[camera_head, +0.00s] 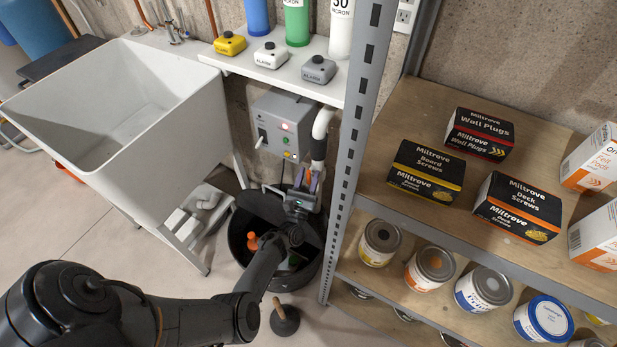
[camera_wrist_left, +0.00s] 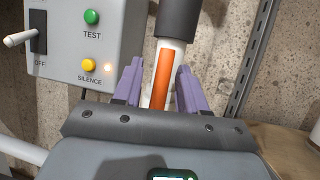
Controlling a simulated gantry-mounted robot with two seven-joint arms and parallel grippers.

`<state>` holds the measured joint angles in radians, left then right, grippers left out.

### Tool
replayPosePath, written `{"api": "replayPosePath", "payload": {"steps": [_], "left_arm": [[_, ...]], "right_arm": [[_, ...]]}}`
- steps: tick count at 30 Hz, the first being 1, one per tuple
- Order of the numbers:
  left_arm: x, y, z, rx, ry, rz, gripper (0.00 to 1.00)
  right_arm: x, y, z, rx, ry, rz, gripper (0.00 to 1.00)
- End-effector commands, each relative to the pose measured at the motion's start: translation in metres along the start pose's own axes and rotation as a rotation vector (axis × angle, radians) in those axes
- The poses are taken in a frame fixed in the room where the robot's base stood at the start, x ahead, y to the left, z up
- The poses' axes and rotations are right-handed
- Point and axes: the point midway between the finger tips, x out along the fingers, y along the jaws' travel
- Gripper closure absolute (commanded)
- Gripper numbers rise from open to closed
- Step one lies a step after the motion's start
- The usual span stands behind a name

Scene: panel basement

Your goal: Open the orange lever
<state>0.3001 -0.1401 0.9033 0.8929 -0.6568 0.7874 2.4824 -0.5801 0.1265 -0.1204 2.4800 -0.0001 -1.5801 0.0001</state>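The orange lever (camera_wrist_left: 162,78) stands upright along a white pipe (camera_wrist_left: 173,46) under a dark grey sleeve in the left wrist view. My left gripper (camera_wrist_left: 161,72) has its two purple fingers apart, one on each side of the lever, with gaps visible between fingers and lever. In the head view the left gripper (camera_head: 307,181) is below the pipe, next to the grey control box (camera_head: 284,122), and mostly hides the lever. The lever's lower end is hidden by the gripper body. My right gripper is not in view.
The control box, with a toggle switch and buttons, is close left of the gripper. A metal shelf post (camera_head: 354,145) rises close on the right. A black bucket (camera_head: 287,273) stands below. A white sink (camera_head: 150,115) is at left, and a bench with alarm boxes (camera_head: 271,55) is above.

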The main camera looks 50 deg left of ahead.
Motion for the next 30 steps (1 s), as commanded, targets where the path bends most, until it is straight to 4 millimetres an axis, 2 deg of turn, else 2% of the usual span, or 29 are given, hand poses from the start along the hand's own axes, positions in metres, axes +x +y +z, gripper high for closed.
{"api": "replayPosePath", "payload": {"steps": [7, 11, 24, 30], "left_arm": [[-0.002, 0.000, 0.001, 0.000, -0.001, -0.001, 0.58], [-0.011, 0.000, 0.001, 0.001, 0.000, 0.000, 0.58], [-0.083, 0.000, 0.001, 0.000, 0.002, -0.001, 0.58], [-0.103, 0.000, 0.000, 0.000, 0.000, -0.001, 0.58]], "right_arm": [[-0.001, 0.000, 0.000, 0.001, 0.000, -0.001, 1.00], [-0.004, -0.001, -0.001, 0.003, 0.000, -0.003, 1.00], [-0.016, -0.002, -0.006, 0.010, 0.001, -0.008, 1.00], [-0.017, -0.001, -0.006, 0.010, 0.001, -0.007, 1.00]]}}
